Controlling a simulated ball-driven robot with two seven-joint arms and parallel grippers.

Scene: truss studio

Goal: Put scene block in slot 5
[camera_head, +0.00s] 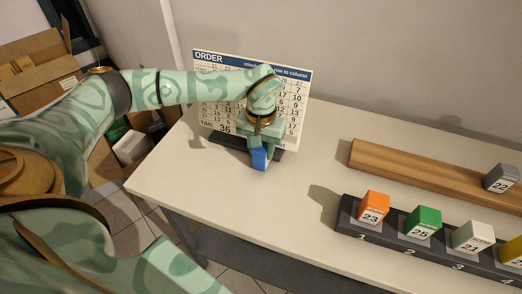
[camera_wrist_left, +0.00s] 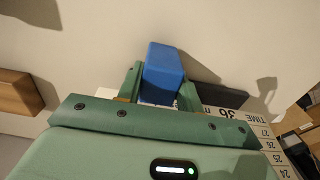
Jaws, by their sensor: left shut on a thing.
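My left gripper (camera_head: 262,147) is shut on a blue block (camera_head: 259,159), in front of the order board (camera_head: 203,66). The block also shows between the fingers in the left wrist view (camera_wrist_left: 163,72); any writing on it is hidden. I cannot tell whether it touches the table. The dark slot rack (camera_head: 377,243) lies at the lower right. An orange block (camera_head: 373,206) is in slot 1, a green block (camera_head: 423,222) in slot 2 and a white block (camera_head: 472,237) in slot 3. A yellow block (camera_head: 512,252) is partly cut off beyond it. Slot 5 and my right gripper are out of view.
A wooden rail (camera_head: 420,172) lies behind the rack, with a grey block (camera_head: 502,178) marked 22 at its right. The white table (camera_head: 300,190) is clear between the board and the rack. Cardboard boxes (camera_head: 35,70) stand on the far left.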

